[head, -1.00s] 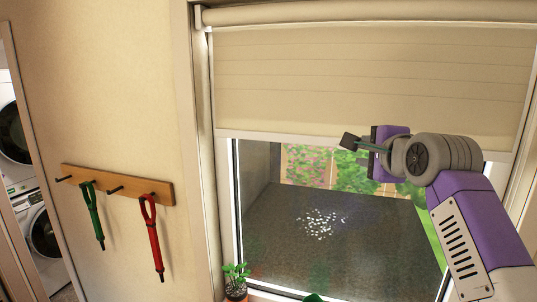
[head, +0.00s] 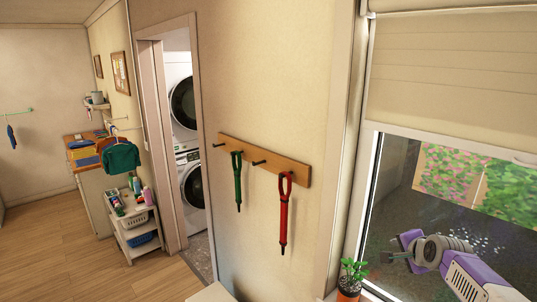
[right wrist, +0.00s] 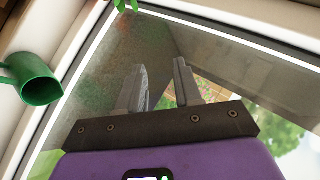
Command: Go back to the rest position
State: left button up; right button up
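My right gripper (head: 393,249) is at the lower right of the head view, in front of the window. In the right wrist view its two fingers (right wrist: 160,66) stand apart with nothing between them. My left gripper is in neither current view. The stacked washer shows through the doorway, with an upper white machine (head: 181,103) above a lower one (head: 193,186), both with round dark doors.
A wooden hook rack (head: 265,163) holds a green strap (head: 237,182) and a red strap (head: 284,215). A potted plant (head: 350,278) stands by the window. A green watering can (right wrist: 38,80) shows in the wrist view. A shelf cart (head: 135,230) stands left; open floor (head: 60,265) lies beside it.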

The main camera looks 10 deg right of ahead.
jog(key=s+a+f+n+g+y, duration=0.1)
jog(key=a+f+n, duration=0.1)
jog(key=a+f, duration=0.6)
jog(key=s+a+f+n+g+y, duration=0.1)
jog(key=a+f+n+g+y, duration=0.2)
jog(key=f, duration=0.9)
jog(key=s+a+f+n, duration=0.1)
jog(key=a+f+n, duration=0.1)
jog(key=a+f, duration=0.65)
jog(key=s+a+f+n+g+y, duration=0.1)
jog(key=s+a+f+n+g, duration=0.1)
jog(key=s+a+f, duration=0.35)
jog(key=s+a+f+n+g, duration=0.25)
jog(key=s+f, duration=0.45)
jog(key=s, duration=0.4)
jog(key=s+a+f+n+g+y, duration=0.1)
jog(key=s+a+f+n, duration=0.1)
jog(key=s+a+f, duration=0.5)
notch_tip(320, 180, down, 17)
jog(key=s+d+b, duration=0.1)
jog(key=b, duration=1.7)
jog(key=shift+s+d, duration=0.15)
jog(key=shift+d, duration=0.15)
jog(key=shift+s, duration=0.1)
